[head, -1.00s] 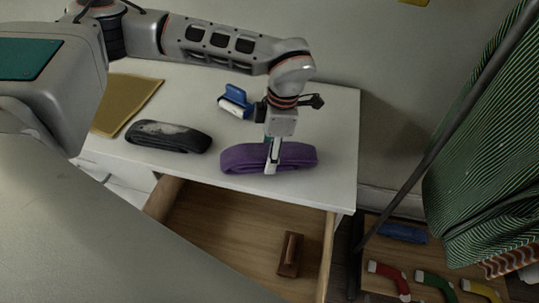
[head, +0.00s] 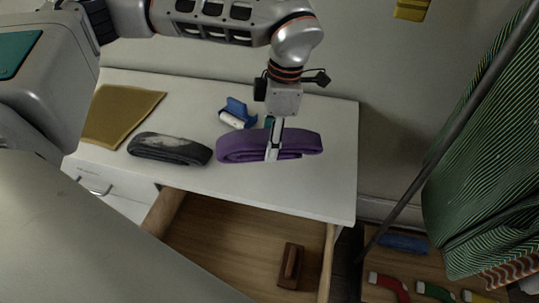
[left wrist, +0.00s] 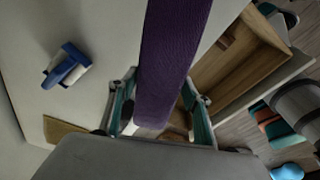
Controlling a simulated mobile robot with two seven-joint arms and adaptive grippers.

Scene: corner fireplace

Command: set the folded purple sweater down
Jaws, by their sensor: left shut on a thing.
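The folded purple sweater (head: 235,147) is a long roll. My left gripper (head: 273,150) is shut on it near its middle, pointing down. The sweater looks raised a little above the white dresser top (head: 300,190), near the front edge over the open drawer. In the left wrist view the sweater (left wrist: 170,50) runs between the two fingers of my left gripper (left wrist: 163,108) and hides part of the dresser. My right gripper is in no view.
A dark grey folded garment with pale fuzz (head: 168,148), a mustard cloth (head: 120,115) and a blue lint roller (head: 238,113) lie on the dresser. The open wooden drawer (head: 230,240) holds a brown brush (head: 291,266). Green striped clothing (head: 480,160) hangs at right.

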